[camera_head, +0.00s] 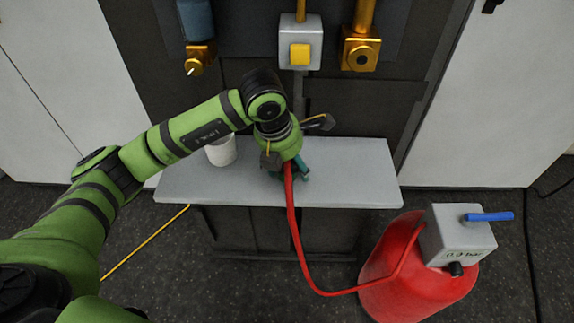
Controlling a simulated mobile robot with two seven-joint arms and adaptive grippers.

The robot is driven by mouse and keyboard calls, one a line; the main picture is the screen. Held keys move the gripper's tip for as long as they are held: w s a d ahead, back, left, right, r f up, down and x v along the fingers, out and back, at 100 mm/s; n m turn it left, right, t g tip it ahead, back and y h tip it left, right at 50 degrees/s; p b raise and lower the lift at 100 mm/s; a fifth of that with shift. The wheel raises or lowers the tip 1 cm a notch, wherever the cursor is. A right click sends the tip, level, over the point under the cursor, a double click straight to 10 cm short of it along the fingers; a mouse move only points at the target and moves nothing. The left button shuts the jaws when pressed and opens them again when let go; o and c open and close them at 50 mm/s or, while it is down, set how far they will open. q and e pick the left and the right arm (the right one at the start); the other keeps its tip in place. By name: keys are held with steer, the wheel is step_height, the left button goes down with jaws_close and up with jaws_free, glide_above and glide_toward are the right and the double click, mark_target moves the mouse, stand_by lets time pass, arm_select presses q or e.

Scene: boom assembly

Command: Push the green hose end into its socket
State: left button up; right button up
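My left gripper (289,170) is over the bench, mostly hidden under the green wrist, so its finger opening cannot be made out. Teal parts (303,170) show just below the wrist; I cannot tell whether they belong to the green hose end. A red hose (296,225) runs from under the wrist over the bench's front edge and down to a red tank (395,262). A brass fitting with a dark round face (361,56) is on the wall at the upper right; I cannot confirm that it is the socket. My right gripper is not in view.
The grey bench top (350,178) is bare on the right. A white cup (221,151) stands behind my forearm. On the wall are a yellow-button box (300,52) and another brass fitting (198,62). A grey box with a blue lever (489,217) tops the tank.

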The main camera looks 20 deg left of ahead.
arm_select(q)
steer(key=c, duration=0.6)
steer(key=shift+r, duration=0.25)
step_height(320, 180, up, 4)
steer(key=shift+f+b, duration=0.1)
steer(key=shift+b, duration=0.3)
steer(key=d+r, duration=0.2)
steer(key=d, duration=0.1)
steer(key=s+d+r, duration=0.1)
steer(key=d+r, duration=0.1)
steer(key=d, duration=0.2)
steer(key=s+d+r+b, duration=0.1)
steer(key=d+r, duration=0.1)
steer(key=d, duration=0.2)
steer(key=shift+r, duration=0.15)
steer(key=shift+d+r, duration=0.25)
steer(key=shift+c, duration=0.3)
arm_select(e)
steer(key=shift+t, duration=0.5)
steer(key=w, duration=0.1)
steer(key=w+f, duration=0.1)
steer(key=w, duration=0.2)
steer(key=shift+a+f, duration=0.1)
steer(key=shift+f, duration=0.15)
